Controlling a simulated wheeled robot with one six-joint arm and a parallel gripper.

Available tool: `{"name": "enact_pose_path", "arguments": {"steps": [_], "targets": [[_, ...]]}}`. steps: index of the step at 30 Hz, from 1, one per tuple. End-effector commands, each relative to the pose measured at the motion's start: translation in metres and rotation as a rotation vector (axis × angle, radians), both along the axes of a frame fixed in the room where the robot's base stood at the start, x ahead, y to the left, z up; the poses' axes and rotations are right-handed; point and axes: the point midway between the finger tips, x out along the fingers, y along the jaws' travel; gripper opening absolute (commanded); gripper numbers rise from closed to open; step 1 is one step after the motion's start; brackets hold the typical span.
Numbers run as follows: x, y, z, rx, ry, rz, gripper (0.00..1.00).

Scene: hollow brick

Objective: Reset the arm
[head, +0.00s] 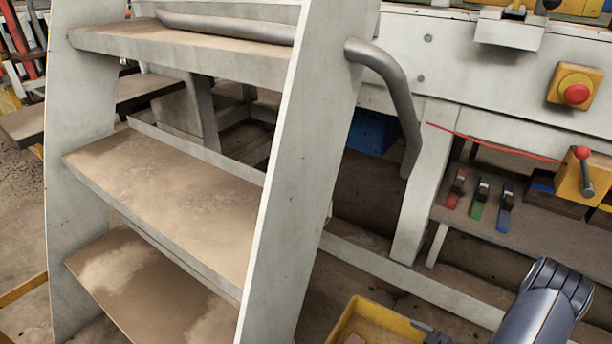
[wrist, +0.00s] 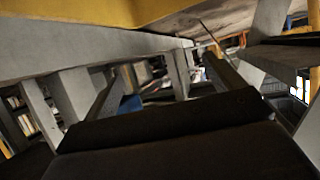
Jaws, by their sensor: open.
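My gripper (wrist: 166,84) shows in the wrist view, with its dark body across the bottom and two fingers spread apart ahead of it. It is open, and I see nothing held between the fingers. In the head view my grey arm link (head: 545,305) is at the bottom right. A small dark part at the bottom edge beside the yellow bin may belong to my gripper, but I cannot tell.
A grey metal staircase (head: 262,230) with a handrail (head: 395,85) fills the left. A yellow bin (head: 345,325) is at the bottom. At right, a workbench carries a red button (head: 577,94) and a red-knobbed lever (head: 584,165); red, green and blue tools lie on its lower shelf (head: 515,228).

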Motion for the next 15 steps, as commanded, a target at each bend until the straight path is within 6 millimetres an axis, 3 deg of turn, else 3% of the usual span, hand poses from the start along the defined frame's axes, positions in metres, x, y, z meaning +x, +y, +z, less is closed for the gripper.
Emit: {"name": "enact_pose_path", "arguments": {"steps": [14, 15], "targets": [[0.058, 0.052, -0.036, -0.002, -0.001, 0.003, 0.89], [0.061, 0.052, -0.028, -0.002, -0.001, 0.0, 0.89]]}}
